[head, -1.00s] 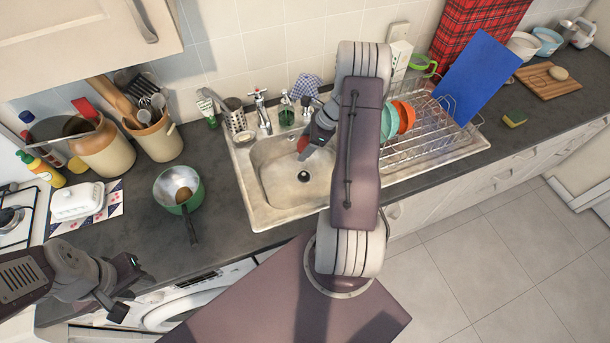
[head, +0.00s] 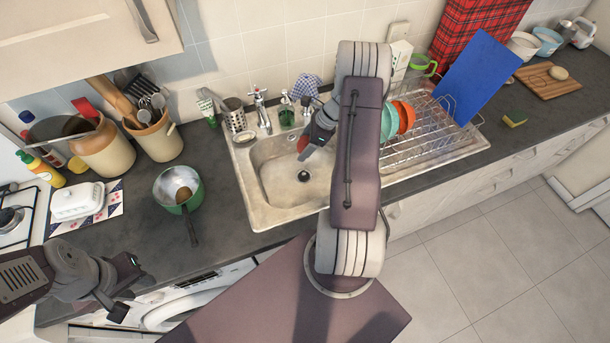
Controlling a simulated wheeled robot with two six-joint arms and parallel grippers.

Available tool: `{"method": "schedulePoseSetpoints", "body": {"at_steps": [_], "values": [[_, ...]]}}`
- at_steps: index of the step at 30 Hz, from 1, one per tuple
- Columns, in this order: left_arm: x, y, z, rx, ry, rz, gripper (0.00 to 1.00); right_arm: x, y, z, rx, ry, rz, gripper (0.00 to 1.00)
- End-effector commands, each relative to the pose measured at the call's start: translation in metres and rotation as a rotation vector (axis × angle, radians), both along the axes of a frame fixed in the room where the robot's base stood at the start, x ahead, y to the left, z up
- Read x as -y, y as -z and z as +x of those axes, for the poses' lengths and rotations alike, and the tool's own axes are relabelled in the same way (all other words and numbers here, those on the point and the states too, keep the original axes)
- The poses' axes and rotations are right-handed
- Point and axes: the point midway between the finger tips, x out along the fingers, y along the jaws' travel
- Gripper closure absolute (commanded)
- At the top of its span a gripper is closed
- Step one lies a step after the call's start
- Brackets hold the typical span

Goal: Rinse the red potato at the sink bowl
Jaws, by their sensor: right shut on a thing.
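The red potato (head: 302,143) shows as a small red patch at the jaws of my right gripper (head: 307,150), which is shut on it. My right gripper hangs over the back part of the sink bowl (head: 283,192), below and right of the tap (head: 260,103). Most of the potato is hidden by the jaws. I cannot tell whether water is running. The drain shows in the bowl. My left gripper (head: 132,288) is open and empty at the lower left, near the counter's front edge above the washer.
A green pan (head: 187,207) with a brown thing in it stands on the counter left of the sink. A dish rack (head: 430,130) with bowls stands on the right. A cup with holes (head: 236,118) and a soap bottle (head: 286,112) flank the tap.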

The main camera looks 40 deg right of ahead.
Motion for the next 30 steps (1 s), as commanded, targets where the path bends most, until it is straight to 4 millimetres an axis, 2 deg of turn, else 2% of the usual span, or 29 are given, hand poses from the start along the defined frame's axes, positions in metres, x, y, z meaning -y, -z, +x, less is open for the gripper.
{"method": "schedulePoseSetpoints", "body": {"at_steps": [15,25,30], "values": [[0.000,-0.001,0.000,0.000,0.000,0.000,0.64,0.000,-0.001,0.000,0.000,0.000,0.000,0.73],[0.000,-0.036,0.000,0.000,0.000,0.000,0.64,0.000,-0.039,0.000,0.000,0.000,0.000,0.73],[0.000,-0.038,0.000,0.000,0.000,0.000,0.64,0.000,-0.041,0.000,0.000,0.001,0.000,0.73]]}}
